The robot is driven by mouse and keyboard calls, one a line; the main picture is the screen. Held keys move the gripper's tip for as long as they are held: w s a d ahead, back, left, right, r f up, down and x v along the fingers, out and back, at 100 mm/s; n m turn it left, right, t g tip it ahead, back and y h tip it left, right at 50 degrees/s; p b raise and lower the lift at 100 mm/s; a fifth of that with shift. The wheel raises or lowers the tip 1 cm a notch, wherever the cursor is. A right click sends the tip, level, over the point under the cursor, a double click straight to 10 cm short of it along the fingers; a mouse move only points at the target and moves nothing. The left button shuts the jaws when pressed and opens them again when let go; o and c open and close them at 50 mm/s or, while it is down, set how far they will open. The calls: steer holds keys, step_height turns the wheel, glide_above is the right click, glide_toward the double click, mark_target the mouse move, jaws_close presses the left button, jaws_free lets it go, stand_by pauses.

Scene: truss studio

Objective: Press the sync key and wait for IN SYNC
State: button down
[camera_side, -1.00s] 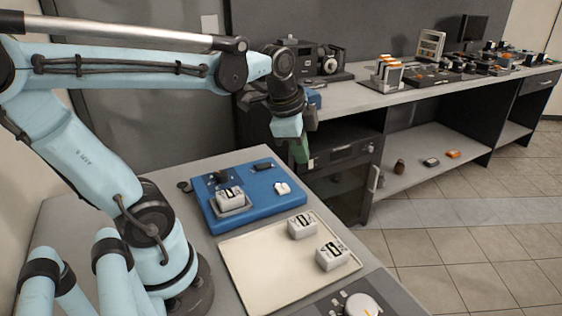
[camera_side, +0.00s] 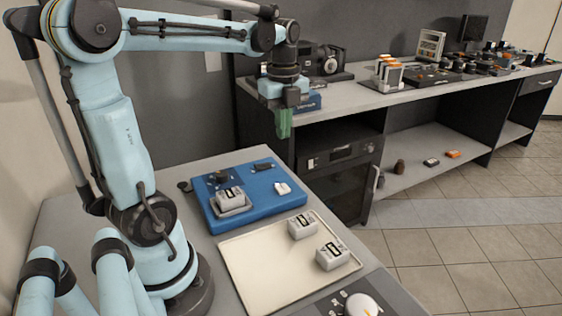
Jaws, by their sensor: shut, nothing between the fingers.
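A blue dock (camera_side: 255,205) lies on the grey table. A grey boxed unit with a small dark display (camera_side: 230,199) sits in a holder on it. A small white block, perhaps the key (camera_side: 282,188), is at the dock's right. A black knob (camera_side: 218,178) and a small dark rectangular part (camera_side: 263,166) are at its back. I cannot read any label or tell which part is the sync key. My gripper (camera_side: 284,136), with green fingers, points down, shut and empty, well above the dock's back right and apart from it.
A cream tray (camera_side: 260,274) in front of the dock holds two more grey units (camera_side: 302,226) (camera_side: 332,256). A panel with a white dial (camera_side: 361,304) is at the front edge. A long bench (camera_side: 410,93) with equipment stands behind. The space between gripper and dock looks clear.

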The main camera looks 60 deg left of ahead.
mark_target(283, 187)
step_height(283, 187, down, 14)
steer(key=shift+f, duration=0.1)
stand_by(0.8)
stand_by(0.3)
steer(key=shift+f, duration=0.85)
step_height(283, 187, up, 15)
steer(key=shift+f, duration=0.15)
stand_by(0.9)
